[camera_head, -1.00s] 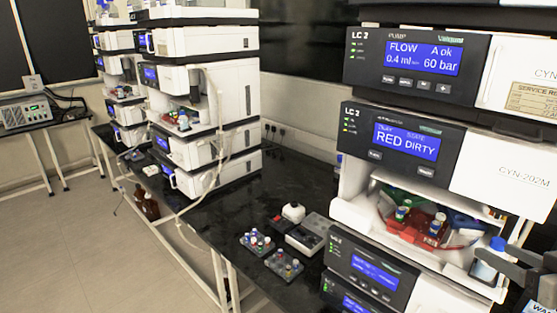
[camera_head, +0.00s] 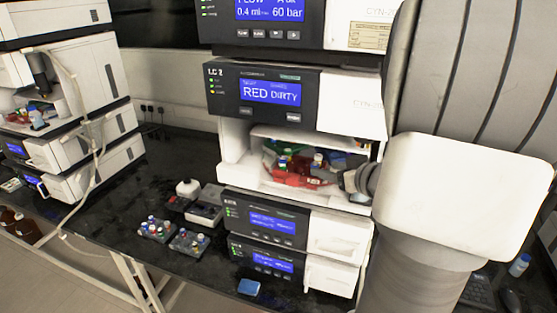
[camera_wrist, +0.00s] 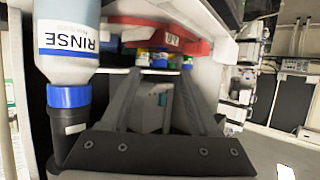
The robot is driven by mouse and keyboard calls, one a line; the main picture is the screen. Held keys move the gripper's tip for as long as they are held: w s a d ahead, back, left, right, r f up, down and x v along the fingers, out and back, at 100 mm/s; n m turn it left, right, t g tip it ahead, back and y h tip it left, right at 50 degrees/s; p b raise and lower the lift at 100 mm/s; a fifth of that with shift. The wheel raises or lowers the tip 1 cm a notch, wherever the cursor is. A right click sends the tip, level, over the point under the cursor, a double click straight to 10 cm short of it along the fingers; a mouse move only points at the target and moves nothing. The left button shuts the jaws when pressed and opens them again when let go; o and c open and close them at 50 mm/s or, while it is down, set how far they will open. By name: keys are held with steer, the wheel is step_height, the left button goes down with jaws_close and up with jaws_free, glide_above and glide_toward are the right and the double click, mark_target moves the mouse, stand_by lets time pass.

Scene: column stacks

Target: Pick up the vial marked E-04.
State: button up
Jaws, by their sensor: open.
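The LC 2 autosampler's open bay (camera_head: 238,180) holds a red tray (camera_head: 282,176) with several small capped vials (camera_head: 283,160). In the wrist view, the red tray (camera_wrist: 150,33) and a row of vials (camera_wrist: 143,60) with coloured caps lie beyond my fingertips. No E-04 marking is readable, so I cannot tell which vial carries it. My gripper (camera_wrist: 158,78) is open, its two fingers spread, with no vial seen between them. In the head view my gripper (camera_head: 354,184) is at the bay's right side, partly hidden by my arm.
A blue-capped RINSE bottle (camera_wrist: 68,58) stands close beside my gripper, upside down in the wrist view. On the black bench (camera_head: 190,148) are two vial racks (camera_head: 157,229) (camera_head: 189,241), a small white bottle (camera_head: 188,188) and a blue object (camera_head: 249,288).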

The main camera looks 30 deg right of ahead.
steer(key=x, duration=0.4)
steer(key=shift+w+f, duration=0.2)
steer(key=shift+f, duration=0.05)
steer(key=shift+c, duration=0.2)
jaws_close()
